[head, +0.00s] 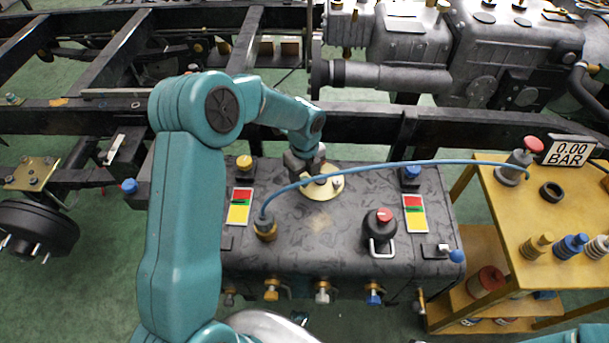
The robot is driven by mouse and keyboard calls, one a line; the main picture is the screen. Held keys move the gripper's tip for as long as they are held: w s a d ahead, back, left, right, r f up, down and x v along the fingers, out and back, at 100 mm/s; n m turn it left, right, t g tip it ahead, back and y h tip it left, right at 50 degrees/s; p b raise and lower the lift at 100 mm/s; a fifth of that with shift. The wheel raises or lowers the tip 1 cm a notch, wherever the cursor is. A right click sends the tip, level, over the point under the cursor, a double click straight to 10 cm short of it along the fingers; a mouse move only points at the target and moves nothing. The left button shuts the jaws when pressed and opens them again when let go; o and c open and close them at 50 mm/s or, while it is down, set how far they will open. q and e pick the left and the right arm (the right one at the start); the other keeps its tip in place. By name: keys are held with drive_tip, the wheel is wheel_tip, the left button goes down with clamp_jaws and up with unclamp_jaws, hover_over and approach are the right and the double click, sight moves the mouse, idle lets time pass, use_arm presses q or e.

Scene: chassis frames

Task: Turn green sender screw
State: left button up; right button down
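A dark grey tank (340,235) stands in front of the chassis rail. A round cream sender plate (322,190) lies on its top, near the back middle. My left arm comes in from the left and reaches over the tank. My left gripper (308,172) is right at the plate's back left edge and hides part of it. Its fingers are too small and covered to tell whether they are open or shut. I cannot make out a green screw on the plate; it may be hidden by the gripper. My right gripper is out of the picture.
A blue hose (400,166) arches from a brass fitting (265,228) to a red-topped fitting on the yellow cart (550,215) at right. A red-capped filler (379,225) and a yellow knob (244,162) stand on the tank.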

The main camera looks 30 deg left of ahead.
use_arm(q)
drive_tip(key=shift+c, duration=0.4)
clamp_jaws()
drive_tip(key=shift+n, duration=0.4)
drive_tip(key=n, duration=0.3)
drive_tip(key=shift+n+b, duration=0.35)
drive_tip(key=shift+n, duration=0.05)
drive_tip(key=n, duration=0.4)
drive_tip(key=shift+n+b, duration=0.3)
drive_tip(key=shift+b, duration=0.1)
drive_tip(key=n+b, duration=0.1)
drive_tip(key=n, duration=0.4)
drive_tip(key=shift+n+b, duration=0.55)
drive_tip(key=shift+n, duration=1.85)
